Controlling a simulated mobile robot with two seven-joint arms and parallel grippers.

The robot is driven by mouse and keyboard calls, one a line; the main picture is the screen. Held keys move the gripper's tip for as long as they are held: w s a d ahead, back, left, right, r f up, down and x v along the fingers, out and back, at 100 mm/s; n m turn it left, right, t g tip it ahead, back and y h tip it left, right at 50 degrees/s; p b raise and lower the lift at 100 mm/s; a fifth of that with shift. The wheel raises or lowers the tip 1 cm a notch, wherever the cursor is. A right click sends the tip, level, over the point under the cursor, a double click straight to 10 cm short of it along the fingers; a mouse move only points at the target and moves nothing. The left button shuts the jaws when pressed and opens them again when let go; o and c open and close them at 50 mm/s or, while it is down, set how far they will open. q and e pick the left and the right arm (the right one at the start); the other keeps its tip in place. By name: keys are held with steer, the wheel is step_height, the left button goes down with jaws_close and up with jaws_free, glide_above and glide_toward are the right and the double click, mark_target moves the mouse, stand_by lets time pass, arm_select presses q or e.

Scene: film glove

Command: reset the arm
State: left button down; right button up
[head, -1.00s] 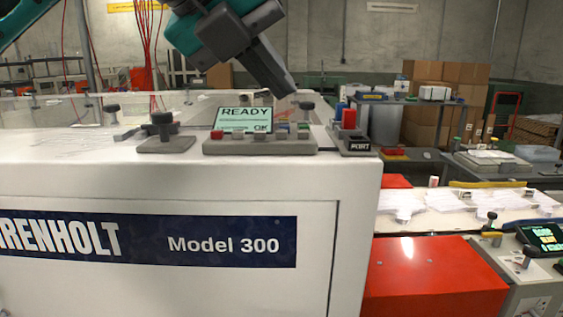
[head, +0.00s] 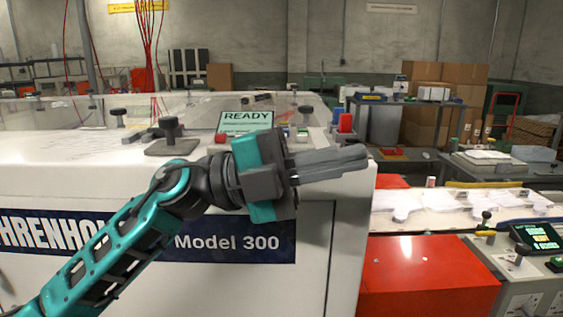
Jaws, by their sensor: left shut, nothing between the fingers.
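My left arm comes in from the lower left, teal and black, and crosses in front of the white machine (head: 310,285) marked "Model 300". My left gripper (head: 362,158) points right, its grey fingers shut together with nothing between them, in front of the machine's top right edge. The panel's screen (head: 246,120) reads "READY" and shows above the gripper. My right gripper is not in view.
A black knob on a grey base (head: 171,130) stands on the machine top, left of the gripper. A red button (head: 345,122) stands just above the fingers. A red cabinet (head: 425,275) and a white paper-covered table (head: 455,205) are at the right. Cardboard boxes (head: 430,75) stand behind.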

arm_select(q)
steer(key=w+a+f+n+t+y, duration=0.3)
steer(key=a+f+n+t, duration=0.1)
steer(key=f+n+t, duration=0.4)
steer(key=w+a+f+n+t+y+p, duration=0.1)
steer(key=w+a+f+n+t+y, duration=0.2)
steer(key=a+f+n+t, duration=0.5)
steer(key=w+a+f+n+t+y, duration=0.1)
steer(key=w+f+n+t+y, duration=0.15)
steer(key=f+n+t, duration=0.55)
steer(key=s+a+f+n+g+y, duration=0.4)
steer(key=s+f, duration=0.5)
steer(key=f, duration=0.3)
steer(key=s+a+f+n+g+y+p, duration=0.1)
steer(key=s+a+f+n+g+y, duration=0.4)
steer(key=s+f, duration=0.4)
step_height(320, 180, down, 4)
steer(key=shift+a+r+n+g+y, duration=0.2)
steer(key=shift+a+n+g+y, duration=0.1)
steer(key=shift+a+g+y, duration=0.5)
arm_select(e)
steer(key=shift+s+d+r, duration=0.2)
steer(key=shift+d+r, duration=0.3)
arm_select(q)
steer(key=shift+w+a, duration=0.1)
